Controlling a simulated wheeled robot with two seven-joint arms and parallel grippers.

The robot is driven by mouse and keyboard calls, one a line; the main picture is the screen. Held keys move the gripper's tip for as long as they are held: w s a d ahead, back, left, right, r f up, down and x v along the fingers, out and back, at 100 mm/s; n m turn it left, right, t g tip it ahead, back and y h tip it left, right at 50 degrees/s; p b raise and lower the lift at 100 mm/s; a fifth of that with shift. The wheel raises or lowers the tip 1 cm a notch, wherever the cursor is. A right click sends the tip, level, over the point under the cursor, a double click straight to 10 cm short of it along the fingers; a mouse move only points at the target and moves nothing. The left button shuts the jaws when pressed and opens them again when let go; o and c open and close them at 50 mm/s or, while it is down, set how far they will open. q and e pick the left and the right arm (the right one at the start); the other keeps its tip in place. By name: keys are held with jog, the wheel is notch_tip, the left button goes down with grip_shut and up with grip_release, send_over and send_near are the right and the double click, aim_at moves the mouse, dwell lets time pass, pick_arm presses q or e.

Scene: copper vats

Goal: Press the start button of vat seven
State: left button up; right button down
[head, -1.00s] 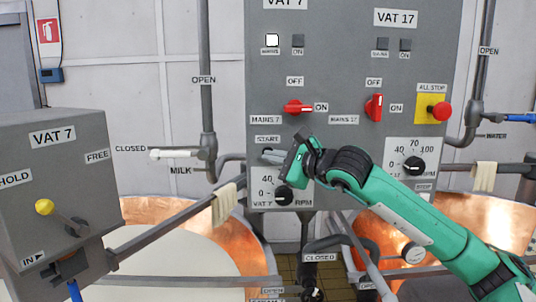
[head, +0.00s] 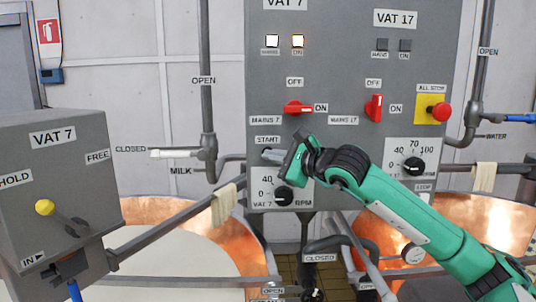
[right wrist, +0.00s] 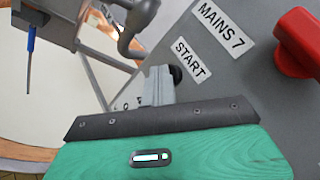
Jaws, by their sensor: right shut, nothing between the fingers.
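The grey panel (head: 340,70) carries the VAT 7 column on its left side. The START label (head: 268,140) sits above the vat seven start button, which is mostly hidden by my right gripper (head: 270,156). In the right wrist view, my shut, empty fingers (right wrist: 158,85) reach to a dark round part (right wrist: 175,73) beside the START label (right wrist: 190,60); it looks like the button, and contact is hard to tell. The vat seven ON lamp (head: 298,41) and mains lamp (head: 272,41) are both lit. My left gripper is out of view.
The red mains 7 switch (head: 298,107) lies sideways toward ON; the mains 17 switch (head: 374,107) is upright. A red all-stop button (head: 441,111) is at right. The VAT 7 speed knob (head: 284,196) is just below my gripper. Pipes and copper vats surround the panel.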

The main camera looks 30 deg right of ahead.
dwell(0.3)
jog(key=shift+s+a+b, duration=0.45)
jog(key=shift+s+b, duration=0.25)
jog(key=shift+b, duration=0.05)
jog(key=shift+s+f, duration=0.1)
jog(key=shift+s+a+b, duration=0.45)
jog(key=shift+s, duration=0.25)
jog(key=shift+s+a+b, duration=0.4)
jog(key=shift+s+b, duration=0.05)
jog(key=shift+s, duration=0.2)
jog(key=shift+s+a+b, duration=0.45)
jog(key=shift+s, duration=0.25)
